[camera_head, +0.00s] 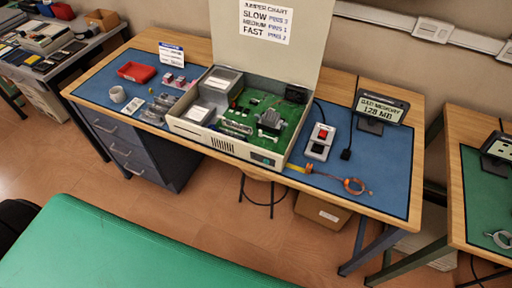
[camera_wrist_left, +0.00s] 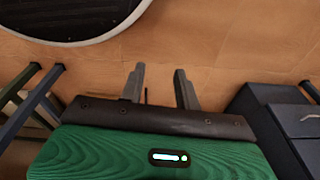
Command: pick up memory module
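No memory module can be picked out with certainty. An open beige computer case (camera_head: 222,143) stands on the blue mat of the workbench, with a green circuit board (camera_head: 262,118) inside. Small grey and dark parts (camera_head: 158,107) lie on the mat left of the case, and a flat pale item (camera_head: 132,106) lies farther left; they are too small to identify. My left gripper (camera_wrist_left: 159,86) shows only in the left wrist view. Its two fingers are apart with nothing between them, above the brown floor and away from the bench top. My right gripper is not in view.
Drawers (camera_head: 128,155) stand below. A dark round object (camera_wrist_left: 70,12) shows near the left gripper.

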